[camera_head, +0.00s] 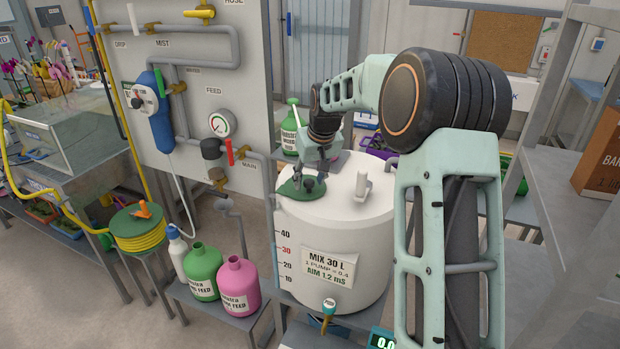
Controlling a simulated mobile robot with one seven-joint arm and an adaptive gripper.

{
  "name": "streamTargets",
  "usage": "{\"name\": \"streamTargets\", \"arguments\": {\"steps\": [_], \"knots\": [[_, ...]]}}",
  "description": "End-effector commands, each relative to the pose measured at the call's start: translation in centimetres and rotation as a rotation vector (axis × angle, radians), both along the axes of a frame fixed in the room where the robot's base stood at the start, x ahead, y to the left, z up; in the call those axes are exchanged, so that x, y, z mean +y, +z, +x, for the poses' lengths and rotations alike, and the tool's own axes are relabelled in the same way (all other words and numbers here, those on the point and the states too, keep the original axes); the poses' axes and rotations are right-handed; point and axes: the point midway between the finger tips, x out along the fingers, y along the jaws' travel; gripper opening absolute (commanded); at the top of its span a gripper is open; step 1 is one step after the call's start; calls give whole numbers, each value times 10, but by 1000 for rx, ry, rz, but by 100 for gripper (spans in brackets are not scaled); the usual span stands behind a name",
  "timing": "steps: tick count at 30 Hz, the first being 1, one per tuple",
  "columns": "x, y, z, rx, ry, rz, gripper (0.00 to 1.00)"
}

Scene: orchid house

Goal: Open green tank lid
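The white mixing tank (335,228) stands in the middle of the view, with litre marks and a "MIX 30 L" label on its front. Its round green lid (286,191) lies on the left part of the tank top and looks flat. My gripper (308,178) reaches down over the lid from behind, its fingers at the dark knob in the lid's middle. The fingers are small and dark here, so I cannot tell whether they grip the knob.
A white upright fitting (362,186) stands on the tank top, right of the lid. Green (203,272) and pink (239,287) feed bottles stand on a low shelf at left. The pipe panel (190,60) rises behind; grey shelving is at right.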

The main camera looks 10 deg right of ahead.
Motion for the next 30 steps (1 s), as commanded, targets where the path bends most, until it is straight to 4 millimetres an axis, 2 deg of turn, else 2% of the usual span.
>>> {"name": "streamTargets", "arguments": {"steps": [6, 17, 30], "knots": [[0, 0, 0, 0, 0, 0, 40], [0, 0, 0, 0, 1, -1, 0], [1, 0, -2, 0, -19, -2, 0]]}}
